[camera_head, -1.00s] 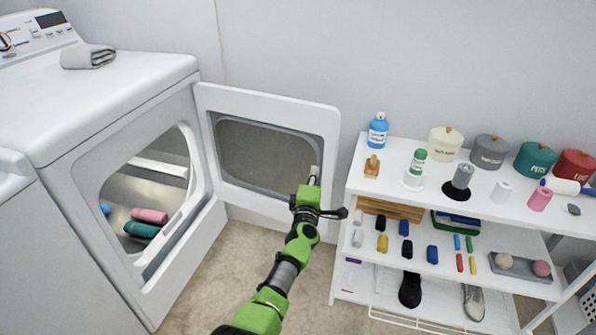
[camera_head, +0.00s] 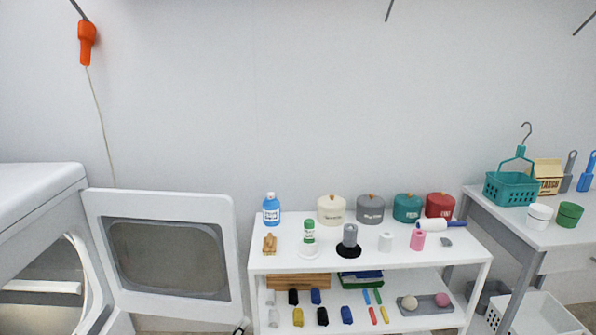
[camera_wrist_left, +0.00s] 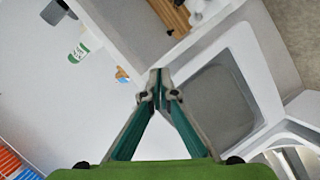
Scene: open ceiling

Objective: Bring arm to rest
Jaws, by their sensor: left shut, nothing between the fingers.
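My left gripper (camera_head: 241,327) shows only as a small tip at the bottom edge of the head view, beside the lower right corner of the open dryer door (camera_head: 160,196). In the left wrist view the left gripper (camera_wrist_left: 160,80) has its two fingers together with nothing between them. The fingertips appear between the open door (camera_wrist_left: 235,75) and the white shelf unit (camera_wrist_left: 120,40). Most of my left arm is out of the head view. My right gripper is in no view.
The white shelf unit (camera_head: 290,262) holds a blue bottle (camera_head: 271,210), several lidded canisters and small items. The dryer (camera_head: 40,215) stands at the left with its door swung open. A grey-white table (camera_head: 520,232) with a teal basket (camera_head: 510,188) is at the right.

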